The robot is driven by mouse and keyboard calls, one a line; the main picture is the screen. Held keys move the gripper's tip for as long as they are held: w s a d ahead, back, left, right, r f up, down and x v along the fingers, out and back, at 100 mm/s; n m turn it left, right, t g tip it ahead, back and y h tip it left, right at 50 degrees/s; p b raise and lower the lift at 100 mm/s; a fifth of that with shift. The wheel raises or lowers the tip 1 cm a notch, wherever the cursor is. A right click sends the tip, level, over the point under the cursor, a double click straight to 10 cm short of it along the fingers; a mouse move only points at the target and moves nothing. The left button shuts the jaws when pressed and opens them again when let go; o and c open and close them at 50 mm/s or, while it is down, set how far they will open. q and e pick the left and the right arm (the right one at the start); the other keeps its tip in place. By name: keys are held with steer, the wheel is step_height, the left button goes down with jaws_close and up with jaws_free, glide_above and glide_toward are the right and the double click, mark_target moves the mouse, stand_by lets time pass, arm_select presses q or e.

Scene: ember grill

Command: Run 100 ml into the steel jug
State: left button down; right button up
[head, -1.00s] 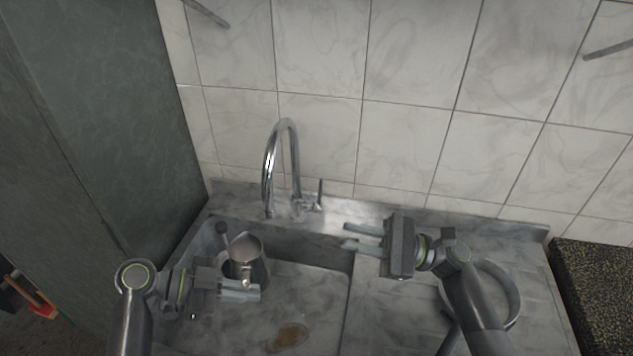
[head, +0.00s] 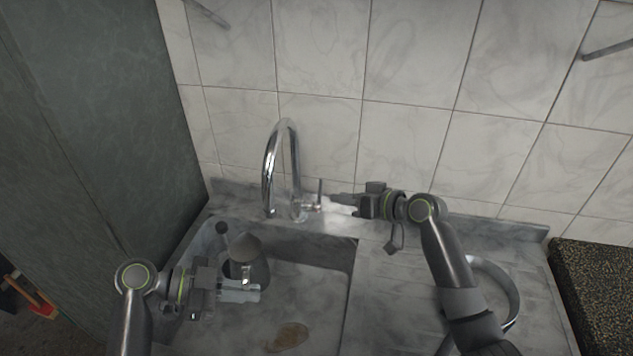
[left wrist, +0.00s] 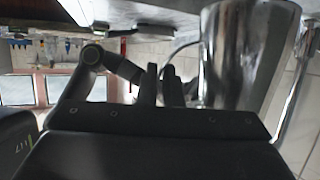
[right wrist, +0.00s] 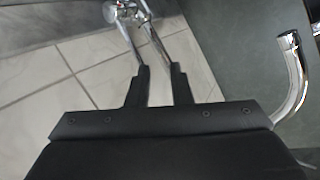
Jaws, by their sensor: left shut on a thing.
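The steel jug (head: 243,262) is in the left part of the sink basin, below the chrome tap spout (head: 270,180). My left gripper (head: 250,291) is shut on the jug's handle, at its front side. The jug (left wrist: 235,60) also fills the upper right of the left wrist view. The tap's upright lever (head: 320,188) stands right of the spout. My right gripper (head: 335,199) points left, its fingertips close to the lever. Its fingers are apart in the right wrist view (right wrist: 139,35); contact with the lever cannot be told. No water stream shows. The jug's fill level cannot be made out.
A brownish patch (head: 288,337) lies on the basin floor. A round metal rim (head: 505,285) shows on the drainboard, partly behind my right arm. The tiled wall (head: 400,130) is close behind the tap.

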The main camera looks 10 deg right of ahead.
mark_target(319, 195)
steer(key=w+a+f+n, duration=0.1)
steer(key=w, duration=0.3)
steer(key=w+a+f+n+h, duration=0.1)
steer(key=w+a, duration=0.1)
steer(key=w, duration=0.1)
steer(key=w+a+f+n+h, duration=0.1)
steer(key=w+f, duration=0.1)
steer(key=w, duration=0.2)
steer(key=shift+w+a+t, duration=0.3)
steer(key=shift+a+t, duration=0.05)
steer(key=shift+t, duration=0.05)
jaws_close()
stand_by(0.4)
